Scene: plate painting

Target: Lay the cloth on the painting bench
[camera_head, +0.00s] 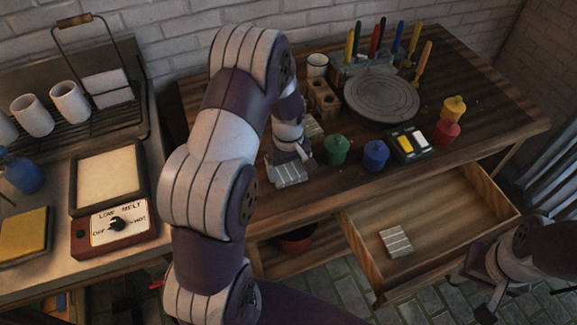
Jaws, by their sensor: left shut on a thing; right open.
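A pale striped cloth (290,175) is at the front left of the wooden painting bench (480,75). My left gripper (288,158) is shut on it, low over the bench top; I cannot tell whether the cloth touches the wood. Another pale striped piece (313,127) shows just behind the gripper, partly hidden by it. A similar folded striped cloth (396,241) lies in the open drawer (450,225) below the bench top. My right gripper (488,292) is open and empty at the lower right, in front of the drawer.
A round grey turntable (382,97), upright tools, green (336,150) and blue (375,154) paint pots and a small palette (410,143) stand on the bench. Yellow and red pots stand farther right. A hot plate (108,180) and cup rack are at left.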

